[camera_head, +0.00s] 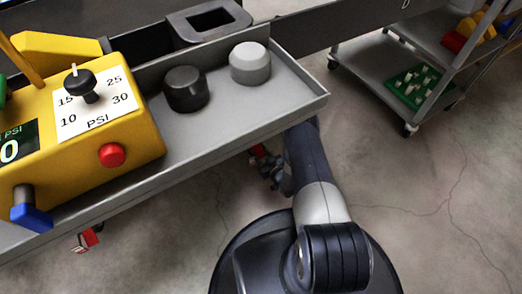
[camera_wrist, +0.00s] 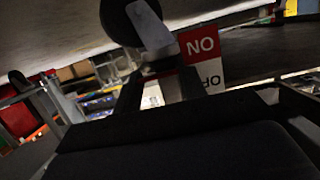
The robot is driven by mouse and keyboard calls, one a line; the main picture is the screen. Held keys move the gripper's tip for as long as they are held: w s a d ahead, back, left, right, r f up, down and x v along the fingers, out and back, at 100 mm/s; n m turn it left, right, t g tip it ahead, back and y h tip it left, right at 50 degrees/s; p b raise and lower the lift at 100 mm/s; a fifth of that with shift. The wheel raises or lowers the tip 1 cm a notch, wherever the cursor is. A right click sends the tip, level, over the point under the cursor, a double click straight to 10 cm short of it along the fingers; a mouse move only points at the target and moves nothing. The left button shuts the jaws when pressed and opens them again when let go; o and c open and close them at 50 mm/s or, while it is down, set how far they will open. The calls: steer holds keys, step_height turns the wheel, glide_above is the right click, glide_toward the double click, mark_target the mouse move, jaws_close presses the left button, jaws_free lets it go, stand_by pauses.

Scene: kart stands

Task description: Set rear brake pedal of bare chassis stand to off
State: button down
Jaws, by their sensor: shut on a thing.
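In the wrist view a grey lever with a dark round end (camera_wrist: 148,28), which looks like the rear brake pedal, hangs at top centre. A red and white ON/OFF label (camera_wrist: 200,48) is beside it, appearing upside down, with its lower part partly hidden. My gripper (camera_head: 264,162) is under the tray edge in the head view, and its dark body fills the bottom of the wrist view. It is shut on the pedal, though the contact is dark and partly hidden. The pedal's exact position against the label cannot be told.
Above my gripper is the grey tray (camera_head: 225,112) of the stand, with a black knob (camera_head: 185,90), a grey knob (camera_head: 249,64) and a yellow PSI box (camera_head: 130,93). A red and white tag (camera_head: 87,239) hangs below left. A shelf cart (camera_head: 400,85) stands right; floor between is clear.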

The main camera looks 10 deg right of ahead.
steer(key=shift+r+g+h+p, duration=0.4)
steer(key=shift+r+g+p, duration=0.35)
steer(key=shift+r+g, duration=0.35)
steer(key=shift+f, duration=0.1)
steer(key=c, duration=0.8)
jaws_free()
steer(key=shift+c, duration=0.2)
steer(key=p+v, duration=0.4)
steer(key=v, duration=0.7)
steer(key=shift+w, duration=0.2)
